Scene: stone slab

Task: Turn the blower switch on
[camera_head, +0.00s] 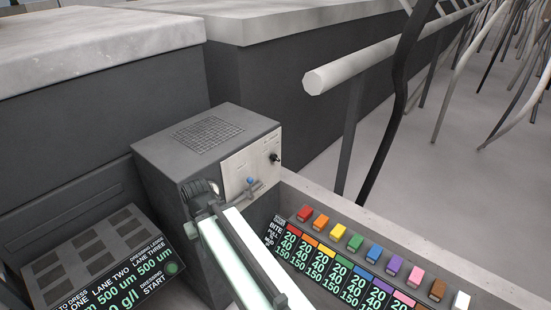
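A dark grey box with a grille on top (205,135) stands left of centre, and I take it to be the blower housing. Its right face has a pale panel (238,172) with small print I cannot read. A small black switch or knob (274,158) sits at the panel's upper right. A blue knob (250,181) is lower on the panel, partly behind a thin grey piece. My arm's pale links rise from the bottom edge, and its dark end, my gripper (213,196), is in front of the box's lower front corner. Its fingers are not clear.
A dark panel (350,268) with several coloured blocks and green numbers lies at lower right. Another lettered display (105,265) is at lower left. Stone slabs on dark bases (95,45) stand behind. A pale rail (365,62) and hanging cables (400,85) are at upper right.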

